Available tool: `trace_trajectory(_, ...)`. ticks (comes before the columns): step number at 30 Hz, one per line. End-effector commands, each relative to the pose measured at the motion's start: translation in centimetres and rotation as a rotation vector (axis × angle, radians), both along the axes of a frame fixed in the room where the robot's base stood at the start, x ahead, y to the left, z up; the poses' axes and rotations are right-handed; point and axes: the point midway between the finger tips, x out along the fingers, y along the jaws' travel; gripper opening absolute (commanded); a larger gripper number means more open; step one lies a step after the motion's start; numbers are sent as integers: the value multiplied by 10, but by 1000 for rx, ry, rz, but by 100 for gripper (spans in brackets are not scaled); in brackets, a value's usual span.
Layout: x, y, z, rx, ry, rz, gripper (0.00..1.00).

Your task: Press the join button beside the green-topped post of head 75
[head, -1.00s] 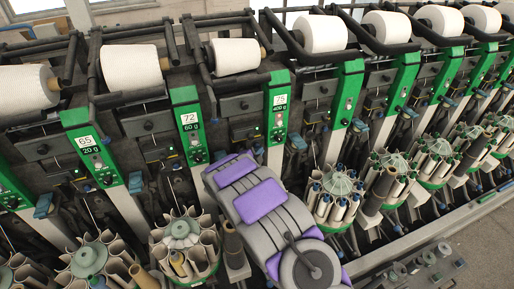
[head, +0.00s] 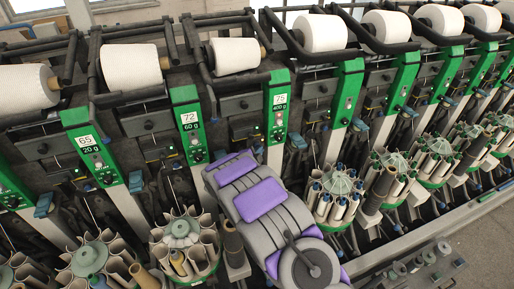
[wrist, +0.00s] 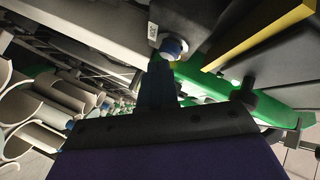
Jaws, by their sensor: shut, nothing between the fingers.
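The green-topped post of head 75 (head: 279,105) stands near the middle of the head view. Its label reads 75 and 400 g, and small round controls sit below the label. My purple and grey arm rises in front of the machine and ends just below and left of this post. My gripper is hidden there in the head view. In the wrist view my gripper (wrist: 157,65) shows as a narrow dark blue tip, shut and empty. Just beyond the tip is a round blue knob (wrist: 173,47) with a pale collar. I cannot tell whether they touch, or whether this knob is the join button.
The post of head 72 (head: 190,122) and the post of head 69 (head: 88,145) stand to the left. White yarn cones (head: 236,55) line the top. Bobbin magazines (head: 335,197) line the lower front. In the wrist view a yellow bar (wrist: 258,36) crosses the upper right.

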Motion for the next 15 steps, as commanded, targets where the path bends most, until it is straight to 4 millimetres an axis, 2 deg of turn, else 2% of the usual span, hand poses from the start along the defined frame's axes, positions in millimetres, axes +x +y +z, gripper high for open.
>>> trace_trajectory(6, -10, -4, -2, -1, 0, 0, 0)
trace_trajectory(15, -12, -5, -1, 0, 0, 0, 0)
